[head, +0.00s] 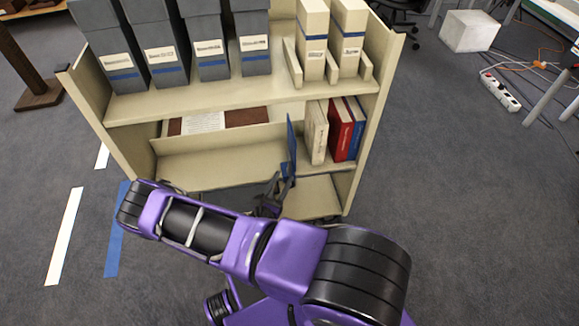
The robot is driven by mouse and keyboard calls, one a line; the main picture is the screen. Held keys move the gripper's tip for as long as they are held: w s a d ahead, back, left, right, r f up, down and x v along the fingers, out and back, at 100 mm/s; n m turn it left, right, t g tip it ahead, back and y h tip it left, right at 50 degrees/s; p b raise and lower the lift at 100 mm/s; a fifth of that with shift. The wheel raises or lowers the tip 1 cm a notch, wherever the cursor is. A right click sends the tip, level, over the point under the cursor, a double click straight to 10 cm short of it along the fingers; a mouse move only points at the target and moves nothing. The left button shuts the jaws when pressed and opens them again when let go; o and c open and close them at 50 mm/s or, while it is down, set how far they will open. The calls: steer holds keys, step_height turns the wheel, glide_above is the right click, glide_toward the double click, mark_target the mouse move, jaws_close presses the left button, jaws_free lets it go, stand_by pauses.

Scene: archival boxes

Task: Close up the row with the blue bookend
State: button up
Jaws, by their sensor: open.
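The blue bookend (291,142) is a thin upright plate on the middle shelf of the cream shelving unit. To its right stands a row of books: a cream one (316,132), a red one (340,131) and a blue one (356,128). A narrow gap shows between the bookend and the cream book. My gripper (283,186) is dark and open, at the lower part of the bookend. My arm hides part of it, and I cannot tell whether the fingers touch the bookend.
Grey archival boxes (203,50) and cream boxes (313,42) stand on the upper shelf. The shelf left of the bookend (215,158) is bare. Behind it lies a brown item with a white paper (203,122). The unit's right side wall (372,110) bounds the books.

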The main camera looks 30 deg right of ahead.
mark_target(289, 168)
steer(key=x, duration=0.6)
steer(key=shift+w+d, duration=0.1)
steer(key=shift+d, duration=0.05)
steer(key=shift+c, duration=0.2)
jaws_close()
stand_by(1.1)
